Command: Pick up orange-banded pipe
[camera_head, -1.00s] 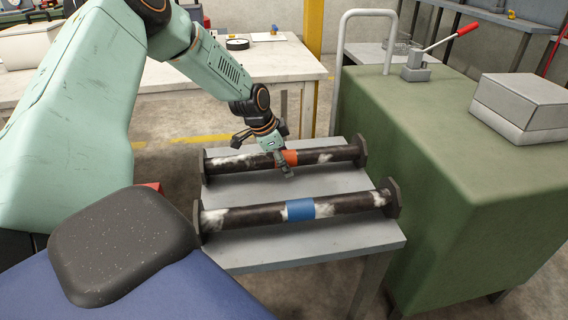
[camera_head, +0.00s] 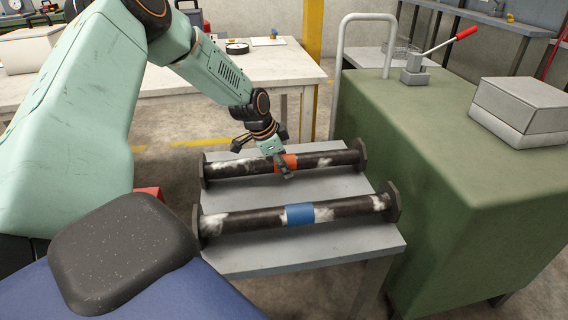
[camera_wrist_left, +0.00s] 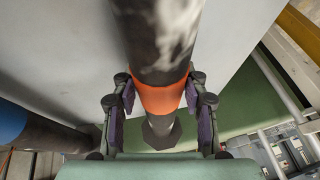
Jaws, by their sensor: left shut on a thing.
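The orange-banded pipe (camera_head: 325,160) is a dark, white-smudged pipe with a flange at each end, at the far side of the small grey table (camera_head: 345,240). My left gripper (camera_head: 282,165) is shut on it at the orange band (camera_head: 290,161). In the left wrist view the orange band (camera_wrist_left: 160,97) lies between the two fingers of my left gripper (camera_wrist_left: 159,112). I cannot tell whether the pipe is clear of the table. A similar pipe with a blue band (camera_head: 300,213) lies on the nearer side. My right gripper is not in view.
A green cabinet (camera_head: 450,190) stands close on the right, with a grey box (camera_head: 522,108) and a red-handled lever press (camera_head: 430,60) on top. A pale workbench (camera_head: 200,90) stands behind. Bare tabletop lies between the two pipes.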

